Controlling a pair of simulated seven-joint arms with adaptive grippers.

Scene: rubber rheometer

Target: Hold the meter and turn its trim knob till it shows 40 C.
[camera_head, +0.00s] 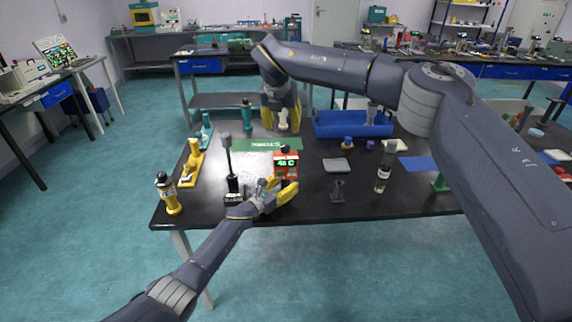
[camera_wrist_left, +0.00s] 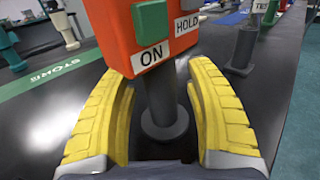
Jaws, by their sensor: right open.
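In the left wrist view, the meter (camera_wrist_left: 124,38) shows green and grey buttons marked ON and HOLD, above a dark post (camera_wrist_left: 163,97). My left gripper (camera_head: 286,184) is low at the meter; in the wrist view its yellow fingers (camera_wrist_left: 160,75) are spread on either side of the post, with a gap at the left. My right gripper (camera_head: 283,126) points down behind the meter, open, near a cream piece (camera_head: 283,119). The trim knob cannot be made out clearly.
A black-handled tool on a stand (camera_head: 229,168) rises left of the meter. Yellow (camera_head: 190,165) and teal fixtures stand at the left edge. A blue bin (camera_head: 340,128) is at the back. Small stands and a bottle (camera_head: 383,180) are at the right.

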